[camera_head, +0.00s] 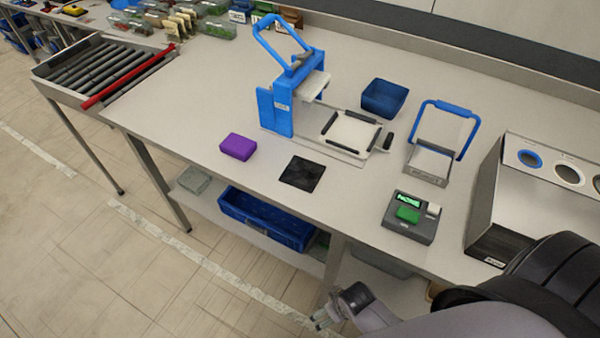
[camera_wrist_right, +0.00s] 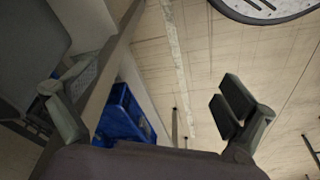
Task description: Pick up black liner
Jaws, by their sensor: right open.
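The black liner (camera_head: 302,173) is a flat dark square lying on the table near its front edge in the head view. It is right of a purple block (camera_head: 238,146) and in front of the blue press (camera_head: 285,105). My right gripper (camera_head: 322,318) is low in the head view, in front of the table edge and well away from the liner. In the right wrist view its fingers (camera_wrist_right: 150,108) are spread wide with nothing between them. The liner is not visible in the wrist view. My left gripper is not in view.
A grey device with a green block (camera_head: 408,214), a blue-handled holder (camera_head: 430,165) and a blue bin (camera_head: 384,97) stand on the table. A metal box with holes (camera_head: 505,190) is at right. A blue crate (camera_head: 268,222) sits on the lower shelf. A roller conveyor (camera_head: 100,72) is at left.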

